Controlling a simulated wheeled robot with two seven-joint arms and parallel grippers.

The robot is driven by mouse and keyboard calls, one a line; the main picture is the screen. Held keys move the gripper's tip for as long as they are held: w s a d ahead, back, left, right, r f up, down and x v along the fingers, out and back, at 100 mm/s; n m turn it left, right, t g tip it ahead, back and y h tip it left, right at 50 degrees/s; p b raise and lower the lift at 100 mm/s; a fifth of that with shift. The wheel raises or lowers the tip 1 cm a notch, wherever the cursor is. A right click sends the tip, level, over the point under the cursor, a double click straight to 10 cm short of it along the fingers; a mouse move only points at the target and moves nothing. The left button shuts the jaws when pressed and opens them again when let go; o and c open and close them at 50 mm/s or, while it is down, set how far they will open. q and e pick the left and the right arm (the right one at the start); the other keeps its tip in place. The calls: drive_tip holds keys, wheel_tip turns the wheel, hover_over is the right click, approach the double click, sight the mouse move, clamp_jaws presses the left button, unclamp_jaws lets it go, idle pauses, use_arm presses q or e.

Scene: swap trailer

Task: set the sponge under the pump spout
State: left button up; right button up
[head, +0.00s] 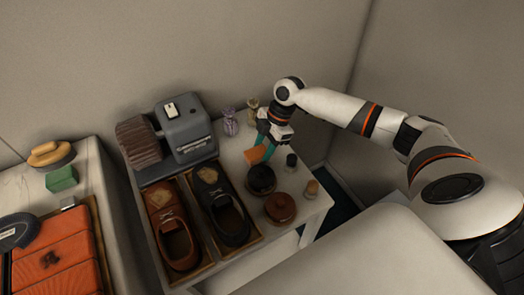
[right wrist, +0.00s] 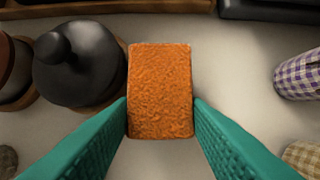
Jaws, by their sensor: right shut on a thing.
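An orange, rough-textured sponge (head: 254,155) is between the teal fingers of my right gripper (head: 264,146), above the back right part of the white table. In the right wrist view the sponge (right wrist: 160,88) stands lengthwise, with the fingers against both sides of its near end. My right gripper is shut on it. Whether the sponge touches the table is hard to tell. I cannot make out a pump or its spout in either view. My left gripper is not in view.
Checked rolls (head: 231,122) lie behind. Shoes (head: 174,232) in trays and a grey machine (head: 187,130) fill the left. A green block (head: 61,178) lies on another table.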

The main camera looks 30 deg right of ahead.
sight(261, 152)
wheel_tip(261, 152, up, 9)
drive_tip(key=shift+f, duration=0.1)
drive_tip(key=shift+s+a+m+t, duration=0.3)
drive_tip(key=shift+a+m, duration=0.3)
drive_tip(key=shift+a, duration=0.05)
drive_tip(key=s+a+r+m+t+h, duration=0.2)
drive_tip(key=a+r+m, duration=0.2)
drive_tip(key=m, duration=0.4)
drive_tip(key=s+a+r+m+t+h+p, duration=0.1)
drive_tip(key=a+r+m+h, duration=0.1)
drive_tip(key=a+m, duration=0.3)
drive_tip(key=shift+s+a+r+m+t+h, duration=0.35)
drive_tip(key=shift+r+m, duration=0.55)
drive_tip(key=shift+m, duration=0.7)
